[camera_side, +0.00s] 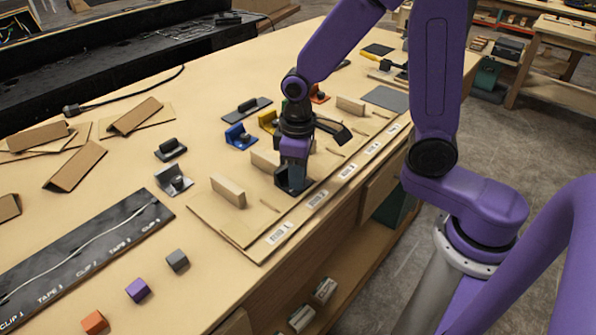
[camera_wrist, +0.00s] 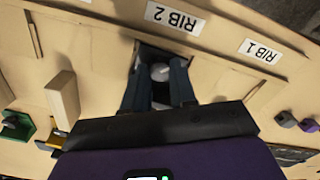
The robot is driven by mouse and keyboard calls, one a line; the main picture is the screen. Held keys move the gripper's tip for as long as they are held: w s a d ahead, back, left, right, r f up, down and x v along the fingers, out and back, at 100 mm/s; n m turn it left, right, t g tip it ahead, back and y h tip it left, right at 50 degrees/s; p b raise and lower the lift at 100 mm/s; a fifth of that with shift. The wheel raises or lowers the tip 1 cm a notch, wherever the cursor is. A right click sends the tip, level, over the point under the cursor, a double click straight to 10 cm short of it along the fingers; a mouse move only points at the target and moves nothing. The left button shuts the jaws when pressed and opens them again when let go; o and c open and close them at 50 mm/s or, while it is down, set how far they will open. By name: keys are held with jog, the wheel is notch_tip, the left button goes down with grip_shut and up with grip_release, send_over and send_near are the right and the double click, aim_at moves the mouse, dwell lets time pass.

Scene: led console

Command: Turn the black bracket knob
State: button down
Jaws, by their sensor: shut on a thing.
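The black bracket (camera_side: 281,183) sits on the wooden panel near the rib labels in the side view, with my gripper (camera_side: 292,176) right over it. In the wrist view the black bracket (camera_wrist: 150,52) lies just below the RIB 2 label, and its round grey knob (camera_wrist: 160,72) shows between my two fingers. My gripper (camera_wrist: 160,88) points down and is shut on the knob. In the side view the knob is hidden by the fingers. The knob's turn angle cannot be told.
A blue bracket (camera_side: 238,135), a yellow bracket (camera_side: 268,121) and a grey bracket (camera_side: 173,180) stand nearby. An upright wooden block (camera_side: 228,191) stands left of my gripper. Small cubes, including a purple one (camera_side: 138,290), lie at the front left. The table edge is close on the right.

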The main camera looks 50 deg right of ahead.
jog(key=m, duration=0.4)
jog(key=shift+r+m, duration=0.1)
jog(key=shift+m, duration=0.2)
jog(key=shift+w+m, duration=0.1)
jog(key=shift+m, duration=1.8)
jog(key=c, duration=0.9)
grip_release()
notch_tip(320, 180, up, 17)
jog(key=shift+r, duration=0.2)
